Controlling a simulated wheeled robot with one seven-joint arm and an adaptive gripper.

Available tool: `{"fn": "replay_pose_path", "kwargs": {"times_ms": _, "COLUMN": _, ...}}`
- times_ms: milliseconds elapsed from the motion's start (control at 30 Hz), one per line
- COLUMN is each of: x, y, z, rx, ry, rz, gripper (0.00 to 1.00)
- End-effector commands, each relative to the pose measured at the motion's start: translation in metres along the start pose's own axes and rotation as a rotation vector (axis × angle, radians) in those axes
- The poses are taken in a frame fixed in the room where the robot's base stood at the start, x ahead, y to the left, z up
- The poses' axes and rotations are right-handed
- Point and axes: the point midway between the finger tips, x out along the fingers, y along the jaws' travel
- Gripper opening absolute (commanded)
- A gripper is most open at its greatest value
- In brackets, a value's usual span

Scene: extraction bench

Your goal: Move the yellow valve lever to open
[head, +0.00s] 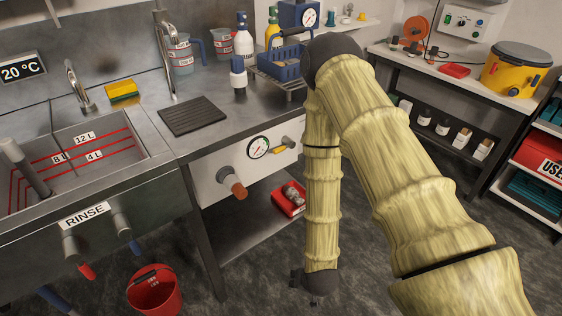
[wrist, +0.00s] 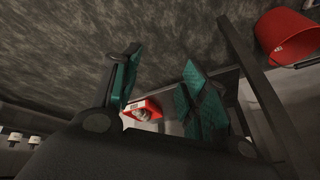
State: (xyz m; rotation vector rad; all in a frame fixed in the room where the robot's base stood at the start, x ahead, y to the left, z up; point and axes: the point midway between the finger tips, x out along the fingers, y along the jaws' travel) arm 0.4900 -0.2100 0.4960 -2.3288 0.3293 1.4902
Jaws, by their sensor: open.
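The yellow valve lever (head: 279,150) is small and sits on the white panel below the worktop, beside a metal fitting and right of a round gauge (head: 258,147). It lies roughly sideways, tilted a little. My gripper (head: 314,300) hangs low in front of the bench, below and to the right of the lever, and apart from it. In the wrist view my gripper (wrist: 162,62) shows two spread dark fingers with teal pads and nothing between their tips. The lever is not seen in the wrist view.
An orange-brown handle (head: 237,188) on a pipe juts from the panel's left. A red tray (head: 289,198) with grey items lies on the lower shelf and also shows in the wrist view (wrist: 148,104). A red bucket (head: 155,290) stands on the floor at left. The sink (head: 75,165) is farther left.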

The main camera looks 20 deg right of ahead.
Motion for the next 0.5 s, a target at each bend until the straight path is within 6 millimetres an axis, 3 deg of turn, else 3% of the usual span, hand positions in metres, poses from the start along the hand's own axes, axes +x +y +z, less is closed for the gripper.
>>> {"fn": "replay_pose_path", "kwargs": {"times_ms": 33, "x": 0.024, "y": -0.007, "z": -0.011, "rx": 0.044, "ry": 0.047, "rz": -0.019, "gripper": 0.44}}
{"fn": "replay_pose_path", "kwargs": {"times_ms": 200, "x": 0.058, "y": -0.035, "z": -0.064, "rx": 0.204, "ry": 0.203, "rz": -0.088, "gripper": 0.44}}
{"fn": "replay_pose_path", "kwargs": {"times_ms": 500, "x": 0.095, "y": -0.079, "z": -0.158, "rx": 0.491, "ry": 0.458, "rz": -0.246, "gripper": 0.44}}
